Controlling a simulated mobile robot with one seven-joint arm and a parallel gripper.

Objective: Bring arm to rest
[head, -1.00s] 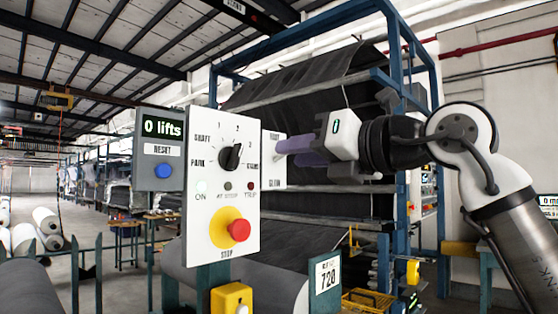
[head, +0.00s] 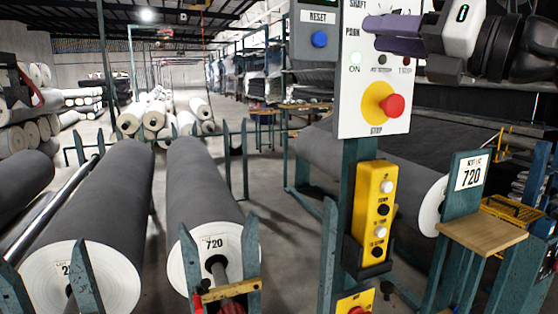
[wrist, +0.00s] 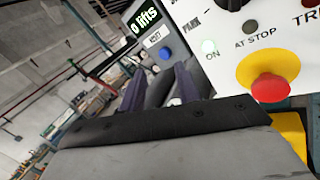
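My gripper (head: 372,34) is at the top right of the head view. Its purple fingers point left across the front of the white control panel (head: 345,120) and cover the area of its dark knob. In the wrist view my gripper (wrist: 160,85) has its two fingers apart with nothing between them. The knob (wrist: 228,3) shows only at the top edge there. The red stop button (head: 392,105) is below the fingers, apart from them, and also shows in the wrist view (wrist: 270,88).
A grey box with a blue reset button (head: 319,39) adjoins the panel. A yellow push-button box (head: 373,215) hangs below. Large grey fabric rolls (head: 205,190) lie on stands at left. A small wooden shelf (head: 483,236) stands at right. Floor between the rolls and panel is mostly open.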

